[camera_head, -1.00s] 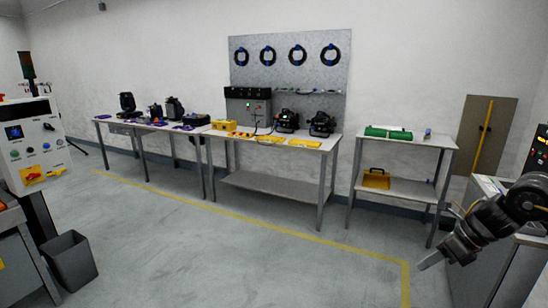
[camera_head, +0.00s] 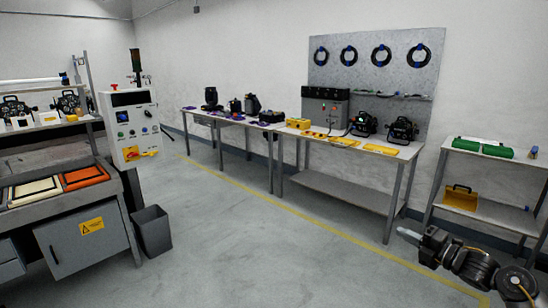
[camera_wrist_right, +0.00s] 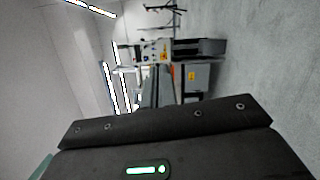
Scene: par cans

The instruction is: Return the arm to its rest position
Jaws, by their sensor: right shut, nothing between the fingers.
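My right gripper (camera_head: 409,236) shows at the lower right of the head view, with its arm coming in from the right edge. It is shut and empty, pointing left over open floor, in front of the shelf table. In the right wrist view the dark gripper body (camera_wrist_right: 165,150) fills the bottom, and the shut fingers (camera_wrist_right: 157,92) point away toward a distant bench. My left gripper is in neither view.
A long workbench (camera_head: 335,188) with par cans (camera_head: 364,122) stands along the wall. A shelf table (camera_head: 484,209) is at right, behind my right arm. A grey cabinet bench (camera_head: 60,259), a control box (camera_head: 130,124) and a bin (camera_head: 152,231) stand at left. The middle floor is clear.

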